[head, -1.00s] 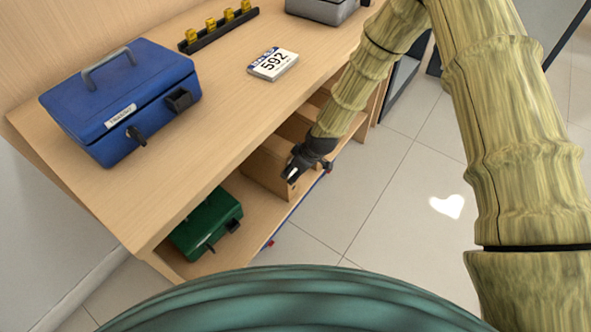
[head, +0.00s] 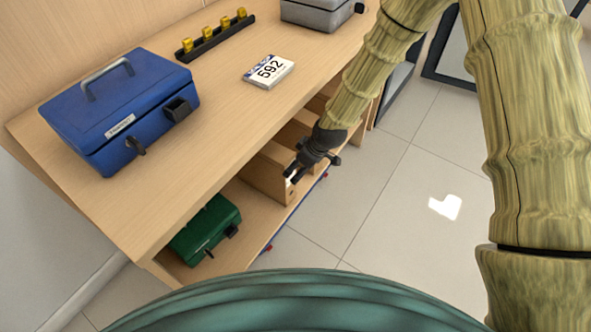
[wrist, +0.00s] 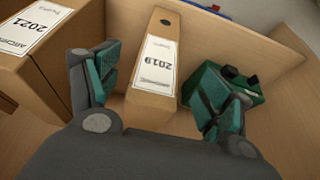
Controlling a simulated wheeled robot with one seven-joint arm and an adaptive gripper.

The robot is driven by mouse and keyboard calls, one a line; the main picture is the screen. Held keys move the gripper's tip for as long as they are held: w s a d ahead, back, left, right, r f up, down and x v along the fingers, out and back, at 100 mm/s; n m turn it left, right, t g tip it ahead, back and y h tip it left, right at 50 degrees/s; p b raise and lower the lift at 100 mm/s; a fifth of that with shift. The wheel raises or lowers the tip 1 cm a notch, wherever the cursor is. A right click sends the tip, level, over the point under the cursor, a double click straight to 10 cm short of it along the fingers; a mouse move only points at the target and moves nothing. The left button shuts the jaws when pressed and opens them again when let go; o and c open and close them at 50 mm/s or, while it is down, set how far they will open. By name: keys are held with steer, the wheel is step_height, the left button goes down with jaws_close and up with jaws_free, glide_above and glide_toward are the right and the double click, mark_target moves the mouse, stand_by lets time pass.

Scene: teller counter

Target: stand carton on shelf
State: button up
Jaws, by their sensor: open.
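A brown carton labelled 2019 (wrist: 156,65) stands on the lower shelf, its narrow labelled face toward my wrist camera. It also shows in the head view (head: 264,176), partly behind my gripper. My gripper (head: 291,178) is at the shelf's open front, at the near end of this carton. In the wrist view my gripper (wrist: 155,92) is open, one finger on each side of the carton; I cannot tell whether either finger touches it. A second brown carton labelled 2021 (wrist: 60,65) stands to its left. The lower shelf (head: 252,216) has bare wood between the carton and a green box.
The green cash box (head: 208,228) sits on the shelf near its left end, close to my right finger in the wrist view. The counter top (head: 200,130) overhangs the shelf, carrying a blue cash box (head: 120,110), a 592 card block (head: 268,70) and a grey box (head: 318,12).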

steer(key=shift+v, duration=2.2)
steer(key=s+d+f+m+g+h, duration=0.1)
steer(key=s+d+f+m, duration=0.1)
steer(key=s+d+f, duration=0.4)
steer(key=s+d+f+m, duration=0.1)
steer(key=s+f+m, duration=0.3)
steer(key=s, duration=0.5)
steer(key=s+d+f+m+h, duration=0.1)
steer(key=s+d, duration=0.2)
steer(key=s, duration=0.4)
steer(key=s+d+f+m+g+h, duration=0.1)
steer(key=s+d+f+m, duration=0.1)
steer(key=s+d, duration=0.2)
steer(key=s+d+f+m, duration=0.2)
steer(key=s+d, duration=0.2)
steer(key=s, duration=0.6)
steer(key=shift+f+g+h, duration=0.15)
steer(key=shift+g+h, duration=0.25)
